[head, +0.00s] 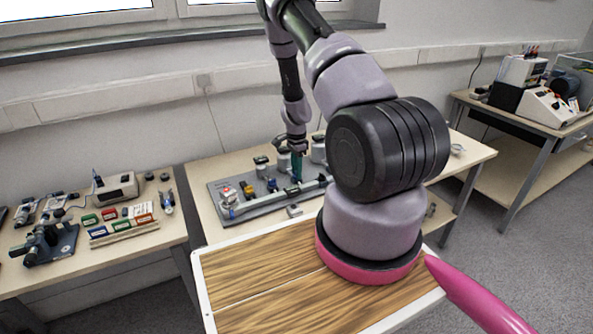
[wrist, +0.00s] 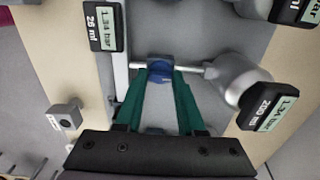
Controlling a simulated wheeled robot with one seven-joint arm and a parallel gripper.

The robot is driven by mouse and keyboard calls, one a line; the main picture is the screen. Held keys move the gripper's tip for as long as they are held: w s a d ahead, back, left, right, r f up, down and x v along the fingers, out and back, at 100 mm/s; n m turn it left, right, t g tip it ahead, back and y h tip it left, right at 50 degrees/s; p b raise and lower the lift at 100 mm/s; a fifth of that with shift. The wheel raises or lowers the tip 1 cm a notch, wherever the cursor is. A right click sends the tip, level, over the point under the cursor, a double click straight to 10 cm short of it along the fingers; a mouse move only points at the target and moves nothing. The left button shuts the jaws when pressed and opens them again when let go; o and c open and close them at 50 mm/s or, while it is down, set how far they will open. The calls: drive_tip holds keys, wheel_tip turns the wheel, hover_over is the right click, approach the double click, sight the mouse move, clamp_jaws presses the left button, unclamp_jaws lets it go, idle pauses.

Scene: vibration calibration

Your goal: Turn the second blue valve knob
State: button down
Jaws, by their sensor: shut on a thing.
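In the wrist view, a blue valve knob (wrist: 160,70) sits on a thin metal pipe. My gripper (wrist: 161,79) has its two teal fingers on either side of the knob, shut on it. In the head view, my gripper (head: 297,174) points down over the grey panel (head: 262,204) on the middle table, and the gripped knob is hard to make out there. Another blue knob (head: 271,185) shows on the panel, to the left of my gripper.
Gauges with displays surround the knob in the wrist view: a 26 ml one (wrist: 103,27) at upper left and a 250 ml one (wrist: 268,106) at right. A yellow knob (head: 247,188) sits farther left on the panel. Side tables hold other equipment.

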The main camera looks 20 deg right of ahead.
drive_tip(key=c, duration=0.5)
unclamp_jaws()
drive_tip(key=shift+r, duration=0.1)
wheel_tip(320, 180, up, 11)
drive_tip(key=shift+f, duration=0.2)
